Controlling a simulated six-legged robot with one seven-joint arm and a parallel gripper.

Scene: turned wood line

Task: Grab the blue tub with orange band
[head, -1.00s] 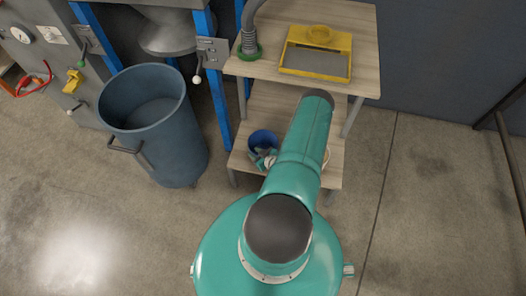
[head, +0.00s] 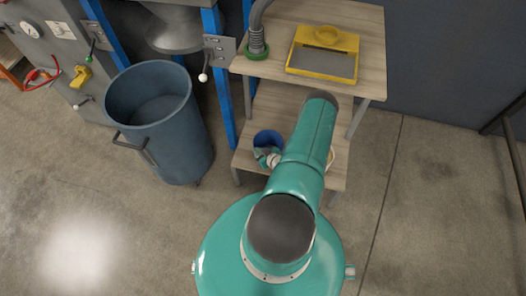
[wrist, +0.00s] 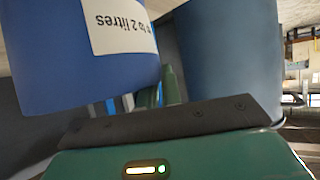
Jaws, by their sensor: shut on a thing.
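A blue tub (head: 268,139) is at the lower shelf of the wooden stand, its open top facing up. My gripper (head: 268,158) is at the tub's near side and is shut on it. My arm hides part of the shelf beside it. In the wrist view the blue tub (wrist: 75,50) fills the upper left, close up, with a white label ending in "to 2 litres" that reads upside down. The dark edge of my gripper (wrist: 170,122) lies just below it. I see no orange band in either view.
A large blue-grey bin (head: 165,125) with a handle stands on the floor to the left. The stand's upper shelf (head: 290,30) holds a yellow tray (head: 323,50) and a grey hose (head: 256,40). A pale round rim shows right of my arm.

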